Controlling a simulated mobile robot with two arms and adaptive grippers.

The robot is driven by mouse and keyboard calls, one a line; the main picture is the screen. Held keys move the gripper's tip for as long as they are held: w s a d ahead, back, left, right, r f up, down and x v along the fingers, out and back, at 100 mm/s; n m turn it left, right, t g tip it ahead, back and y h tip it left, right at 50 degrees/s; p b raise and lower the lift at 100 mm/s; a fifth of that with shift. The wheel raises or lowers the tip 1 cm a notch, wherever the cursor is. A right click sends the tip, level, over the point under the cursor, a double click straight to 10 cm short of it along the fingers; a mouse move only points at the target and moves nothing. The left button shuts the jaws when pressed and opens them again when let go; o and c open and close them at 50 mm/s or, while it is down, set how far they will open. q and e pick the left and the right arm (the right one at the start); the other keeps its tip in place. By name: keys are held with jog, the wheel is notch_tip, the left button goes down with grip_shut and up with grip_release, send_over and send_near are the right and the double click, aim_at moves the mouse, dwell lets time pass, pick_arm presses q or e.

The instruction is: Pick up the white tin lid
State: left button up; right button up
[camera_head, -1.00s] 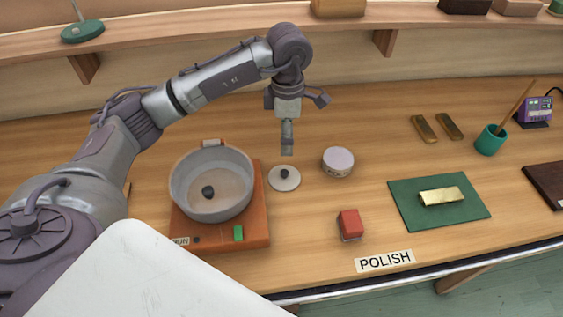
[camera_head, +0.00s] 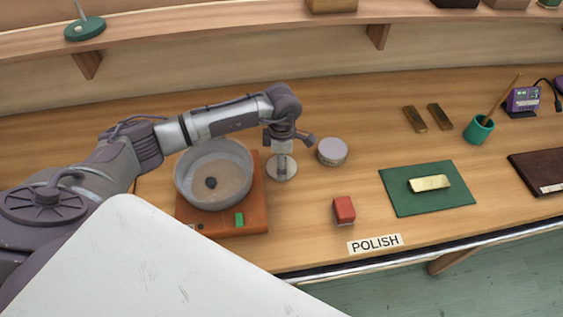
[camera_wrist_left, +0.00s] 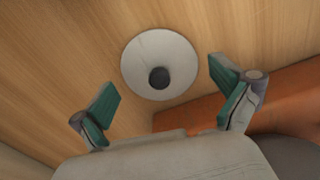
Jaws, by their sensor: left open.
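The white tin lid (camera_head: 284,172) is a flat round disc lying on the wooden bench, just right of the orange base. In the left wrist view the lid (camera_wrist_left: 146,52) shows whole, with a dark round knob (camera_wrist_left: 158,77) on it. My left gripper (camera_head: 281,172) is over the lid in the head view and hides part of it, including the knob. In the left wrist view my left gripper (camera_wrist_left: 167,95) is open, its two green-padded fingers apart with nothing between them. The lid lies beyond the fingertips. My right gripper is not in view.
A grey pot (camera_head: 212,175) stands on the orange base (camera_head: 240,222) left of the lid. A round tin (camera_head: 332,151) stands close on the right. A red block (camera_head: 344,209) lies in front.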

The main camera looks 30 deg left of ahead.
pick_arm(q)
jog(key=shift+a+f, duration=0.1)
jog(key=shift+f, duration=0.2)
jog(key=shift+s+r, duration=0.1)
jog(key=shift+s, duration=0.05)
jog(key=c, duration=1.8)
grip_shut()
